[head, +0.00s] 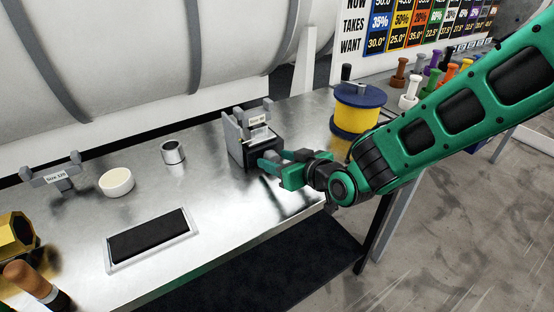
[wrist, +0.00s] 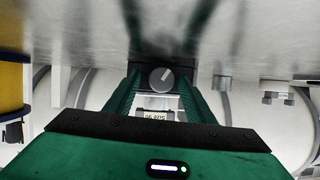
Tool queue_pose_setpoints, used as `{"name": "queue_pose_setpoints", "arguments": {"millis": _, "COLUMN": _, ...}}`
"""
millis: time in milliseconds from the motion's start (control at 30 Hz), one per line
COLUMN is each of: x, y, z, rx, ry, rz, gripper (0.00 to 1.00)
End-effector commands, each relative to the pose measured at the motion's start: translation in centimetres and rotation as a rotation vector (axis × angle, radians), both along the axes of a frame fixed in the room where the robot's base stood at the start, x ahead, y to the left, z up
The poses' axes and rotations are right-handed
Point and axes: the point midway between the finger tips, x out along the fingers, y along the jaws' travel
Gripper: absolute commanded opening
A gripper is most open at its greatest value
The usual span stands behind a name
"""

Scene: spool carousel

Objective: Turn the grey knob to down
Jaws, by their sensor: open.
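The grey knob (wrist: 161,80) is round, with a light pointer line slanting to the upper right in the wrist view. It sits on the front of a small dark box (head: 268,154) on the metal bench. My green gripper (head: 270,163) is at the front of this box in the head view and hides the knob there. In the wrist view my gripper (wrist: 160,91) is open, with one finger on each side of the knob. I cannot tell whether the fingers touch it. A white label (wrist: 156,115) shows beyond the knob.
A grey bracket (head: 236,130) stands behind the box. A blue and yellow spool (head: 358,108) is to the right. A metal cup (head: 172,152), a white bowl (head: 116,182) and a black-topped tray (head: 148,236) are to the left. The bench (head: 215,200) is bare between tray and box.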

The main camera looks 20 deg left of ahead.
Motion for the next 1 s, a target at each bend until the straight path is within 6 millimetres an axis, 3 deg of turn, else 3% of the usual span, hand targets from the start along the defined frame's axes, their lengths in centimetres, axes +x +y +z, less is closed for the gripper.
{"name": "queue_pose_setpoints", "arguments": {"millis": 300, "x": 0.14, "y": 0.14, "z": -0.07, "rx": 0.000, "ry": 0.000, "rz": -0.001, "gripper": 0.49}}
{"name": "queue_pose_setpoints", "arguments": {"millis": 467, "x": 0.14, "y": 0.12, "z": -0.07, "rx": 0.000, "ry": 0.000, "rz": -0.001, "gripper": 0.11}}
{"name": "queue_pose_setpoints", "arguments": {"millis": 500, "x": 0.16, "y": 0.10, "z": -0.07, "rx": 0.000, "ry": 0.000, "rz": -0.001, "gripper": 0.08}}
{"name": "queue_pose_setpoints", "arguments": {"millis": 1000, "x": 0.05, "y": 0.24, "z": 0.00, "rx": -0.090, "ry": -0.107, "rz": 0.000, "gripper": 0.08}}
